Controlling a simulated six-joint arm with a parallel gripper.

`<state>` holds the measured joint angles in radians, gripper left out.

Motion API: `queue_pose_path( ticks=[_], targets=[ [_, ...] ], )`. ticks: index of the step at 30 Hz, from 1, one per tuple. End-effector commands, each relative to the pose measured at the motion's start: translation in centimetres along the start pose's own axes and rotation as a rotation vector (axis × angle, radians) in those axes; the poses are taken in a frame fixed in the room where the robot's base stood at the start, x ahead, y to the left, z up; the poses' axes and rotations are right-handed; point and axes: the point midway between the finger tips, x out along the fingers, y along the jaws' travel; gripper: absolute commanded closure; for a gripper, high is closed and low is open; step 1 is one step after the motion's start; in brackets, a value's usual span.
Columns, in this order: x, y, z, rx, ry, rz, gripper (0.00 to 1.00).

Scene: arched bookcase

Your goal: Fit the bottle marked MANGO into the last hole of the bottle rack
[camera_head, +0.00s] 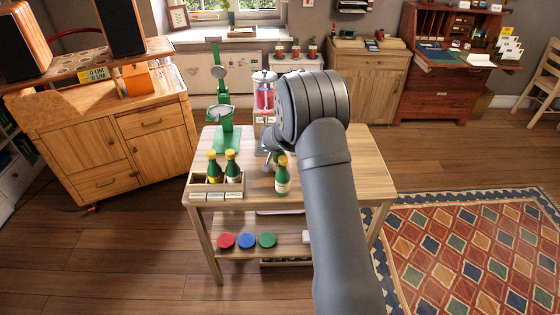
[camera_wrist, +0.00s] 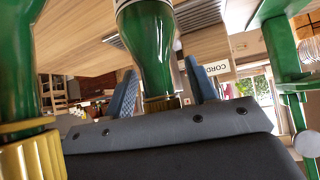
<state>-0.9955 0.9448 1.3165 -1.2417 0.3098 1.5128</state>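My gripper (camera_head: 268,158) is beside this bottle's top, mostly hidden behind my arm. In the wrist view a green bottle (camera_wrist: 152,50) has its neck between blue finger-like parts; whether they press on it is unclear.
A green press (camera_head: 222,115) and a clear dispenser (camera_head: 264,95) with red contents stand behind on the table. Red, blue and green discs (camera_head: 247,241) lie on the lower shelf. The tabletop's right side (camera_head: 370,175) is clear. Another gold-capped bottle (camera_wrist: 15,70) is close at left in the wrist view.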

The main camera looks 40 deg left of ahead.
Motion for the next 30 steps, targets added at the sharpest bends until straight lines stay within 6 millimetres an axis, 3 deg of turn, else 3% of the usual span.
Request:
queue_pose_path(
  ticks=[1,7,8,23,30],
  targets=[
    [0.0,0.0,0.0,0.0,0.0,0.0,0.59],
    [0.0,0.0,0.0,0.0,0.0,0.0,0.98],
    [0.0,0.0,0.0,0.0,0.0,0.0,1.0],
    [-0.5,0.0,-0.6,0.0,0.003,0.0,1.0],
    [-2.6,0.0,-2.9,0.003,0.006,-0.001,1.0]
  ],
)
